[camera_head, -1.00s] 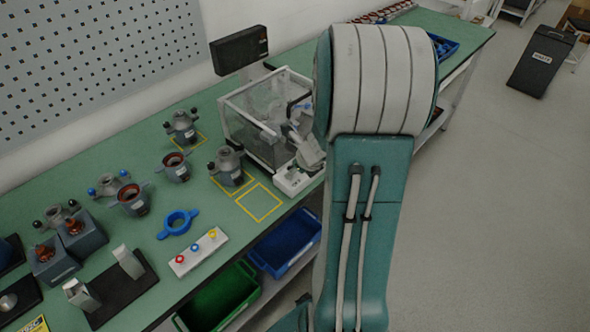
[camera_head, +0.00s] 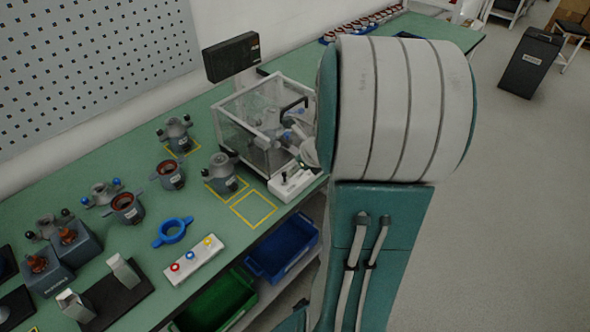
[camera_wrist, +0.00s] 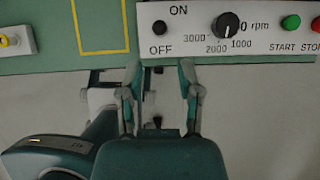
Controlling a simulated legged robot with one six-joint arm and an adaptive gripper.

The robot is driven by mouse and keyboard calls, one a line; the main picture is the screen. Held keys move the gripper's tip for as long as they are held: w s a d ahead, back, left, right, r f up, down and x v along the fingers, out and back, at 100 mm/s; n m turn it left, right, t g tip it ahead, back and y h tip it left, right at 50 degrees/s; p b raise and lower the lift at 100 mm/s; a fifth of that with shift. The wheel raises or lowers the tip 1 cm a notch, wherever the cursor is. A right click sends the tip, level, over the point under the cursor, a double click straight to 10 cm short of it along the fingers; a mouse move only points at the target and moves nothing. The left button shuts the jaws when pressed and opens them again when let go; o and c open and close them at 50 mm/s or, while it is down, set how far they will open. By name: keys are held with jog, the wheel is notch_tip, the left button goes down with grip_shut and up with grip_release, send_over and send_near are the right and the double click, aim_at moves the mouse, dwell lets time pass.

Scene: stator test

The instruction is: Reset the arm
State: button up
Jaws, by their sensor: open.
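My arm (camera_head: 385,110) fills the middle right of the head view and hides most of my gripper there. In the wrist view my gripper (camera_wrist: 160,75) has its two fingers apart with nothing between them. The fingertips show just below the lower edge of a white control panel (camera_wrist: 225,45) with an ON/OFF switch, an rpm knob (camera_wrist: 228,24) and START (camera_wrist: 291,22) and STOP buttons. That white panel (camera_head: 292,184) stands at the bench's front edge in the head view, before a clear-walled test box (camera_head: 240,133).
Several grey stator housings (camera_head: 222,172), a blue ring (camera_head: 172,231) and a three-button box (camera_head: 194,259) stand on the green bench (camera_head: 215,112). Blue (camera_head: 283,246) and green (camera_head: 215,303) bins sit below. A dark screen (camera_head: 231,57) stands behind the test box. Open floor lies at right.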

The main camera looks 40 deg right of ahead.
dwell(0.4)
jog(key=a+r+n, duration=0.6)
jog(key=a+n, duration=0.3)
jog(key=s+a+r+n, duration=0.4)
jog(key=a+n, duration=0.3)
jog(key=n, duration=0.6)
jog(key=s+a+r+n, duration=0.5)
jog(key=s+a+n, duration=0.2)
jog(key=n, duration=0.6)
jog(key=shift+a, duration=0.6)
grip_shut()
